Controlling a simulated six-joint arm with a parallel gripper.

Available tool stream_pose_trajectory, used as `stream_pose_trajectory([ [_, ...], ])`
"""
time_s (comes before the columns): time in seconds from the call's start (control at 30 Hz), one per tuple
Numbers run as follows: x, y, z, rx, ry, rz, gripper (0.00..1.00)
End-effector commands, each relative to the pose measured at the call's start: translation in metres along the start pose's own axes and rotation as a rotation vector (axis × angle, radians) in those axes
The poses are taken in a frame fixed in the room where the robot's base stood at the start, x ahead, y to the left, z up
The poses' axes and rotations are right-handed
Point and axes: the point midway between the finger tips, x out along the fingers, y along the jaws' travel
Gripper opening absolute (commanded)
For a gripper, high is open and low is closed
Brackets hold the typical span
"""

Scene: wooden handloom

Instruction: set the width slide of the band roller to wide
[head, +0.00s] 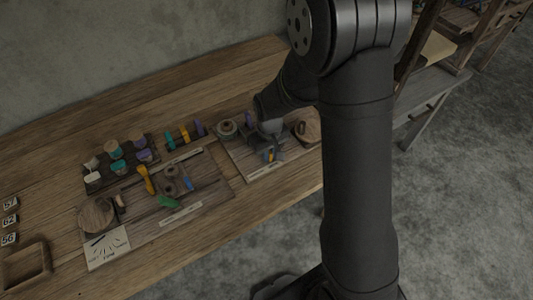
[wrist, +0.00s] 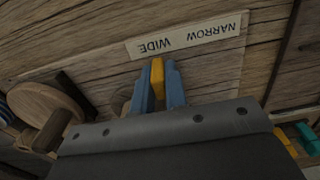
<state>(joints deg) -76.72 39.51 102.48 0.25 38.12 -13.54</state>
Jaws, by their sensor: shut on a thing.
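The width slide shows as a small yellow tab (wrist: 157,73) in the wrist view and as a yellow spot (head: 270,156) in the head view. My gripper (wrist: 158,84) has its two blue fingers closed on the tab, one on each side. The label strip (wrist: 187,36) reads NARROW and WIDE upside down. The tab stands just beside the word WIDE, apart from NARROW. In the head view my gripper (head: 271,152) is low over the band roller board (head: 237,158), hiding much of it. The slide's track is hidden by my gripper.
A round wooden piece (wrist: 48,108) is left of my gripper in the wrist view. In the head view another board (head: 215,187) with spools and coloured handles lies to the left. A spool rack (head: 101,184) is behind it. A wooden tray (head: 26,283) sits at the lower left.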

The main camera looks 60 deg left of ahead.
Motion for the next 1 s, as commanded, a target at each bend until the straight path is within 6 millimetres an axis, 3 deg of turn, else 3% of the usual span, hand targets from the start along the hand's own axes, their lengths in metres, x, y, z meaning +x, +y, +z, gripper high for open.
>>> stream_pose_trajectory([
  [0.03,-0.001,0.005,0.0,0.001,0.002,0.006,0.0],
  [0.07,-0.001,0.005,0.0,0.001,0.002,0.006,0.18],
  [0.13,-0.001,0.005,0.0,0.001,0.002,0.006,0.32],
  [0.17,-0.001,0.005,0.0,0.001,0.002,0.006,0.35],
  [0.57,-0.009,0.003,-0.001,0.001,0.004,0.004,0.35],
  [0.77,-0.041,0.003,-0.001,0.001,0.007,0.005,0.35],
  [1.0,-0.096,0.003,-0.001,0.001,0.008,0.006,0.35],
])
